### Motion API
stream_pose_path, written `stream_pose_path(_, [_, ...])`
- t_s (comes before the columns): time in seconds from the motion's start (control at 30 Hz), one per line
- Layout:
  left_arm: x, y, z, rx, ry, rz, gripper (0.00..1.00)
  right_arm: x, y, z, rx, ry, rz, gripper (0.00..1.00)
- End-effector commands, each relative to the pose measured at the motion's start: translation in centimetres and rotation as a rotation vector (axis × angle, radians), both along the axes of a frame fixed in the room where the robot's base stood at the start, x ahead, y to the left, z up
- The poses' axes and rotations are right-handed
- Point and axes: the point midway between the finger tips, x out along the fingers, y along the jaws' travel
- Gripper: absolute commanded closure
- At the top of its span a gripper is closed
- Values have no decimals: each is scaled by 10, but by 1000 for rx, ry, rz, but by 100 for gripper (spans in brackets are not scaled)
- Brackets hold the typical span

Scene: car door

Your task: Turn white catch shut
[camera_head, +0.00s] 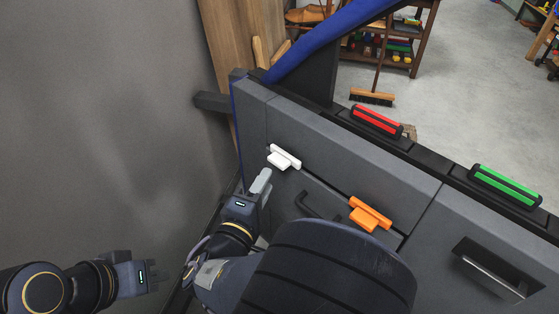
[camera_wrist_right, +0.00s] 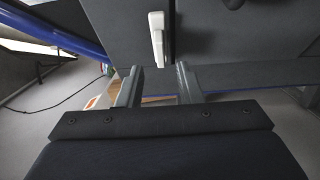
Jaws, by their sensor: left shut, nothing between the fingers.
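The white catch (camera_head: 287,156) sits on the grey door panel (camera_head: 330,150), close to the panel's left end, over a seam. In the head view it lies slanted, with a block on its lower left side. My right gripper (camera_head: 264,182) is just below and left of it, apart from it in that view. In the right wrist view the white catch (camera_wrist_right: 157,38) stands upright beyond the fingers of my right gripper (camera_wrist_right: 158,86), which are apart with nothing between them. My left gripper (camera_head: 157,277) is shut and empty at the lower left, far from the door.
An orange catch (camera_head: 368,214) sits right of the white one, with a dark handle (camera_head: 315,207) between and below them. Red (camera_head: 377,120) and green (camera_head: 505,185) grips line the door's top edge. A blue frame bar (camera_head: 325,40) rises behind. A grey wall (camera_head: 100,120) fills the left.

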Motion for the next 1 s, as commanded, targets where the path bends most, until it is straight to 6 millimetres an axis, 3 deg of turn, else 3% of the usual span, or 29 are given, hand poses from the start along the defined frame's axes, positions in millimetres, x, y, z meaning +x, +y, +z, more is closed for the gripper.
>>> stream_pose_path(0.2, [0,0,-9,0,0,0,100,34,-16,-2,1,1,-5,67])
stream_pose_path(0.4, [0,0,-13,0,0,0,100,55,-25,-1,0,1,-4,67])
stream_pose_path(0.73, [0,0,-13,0,0,0,100,60,-27,0,0,2,-3,67])
stream_pose_path(1.0, [0,0,-13,0,0,0,100,60,-27,0,0,2,-3,100])
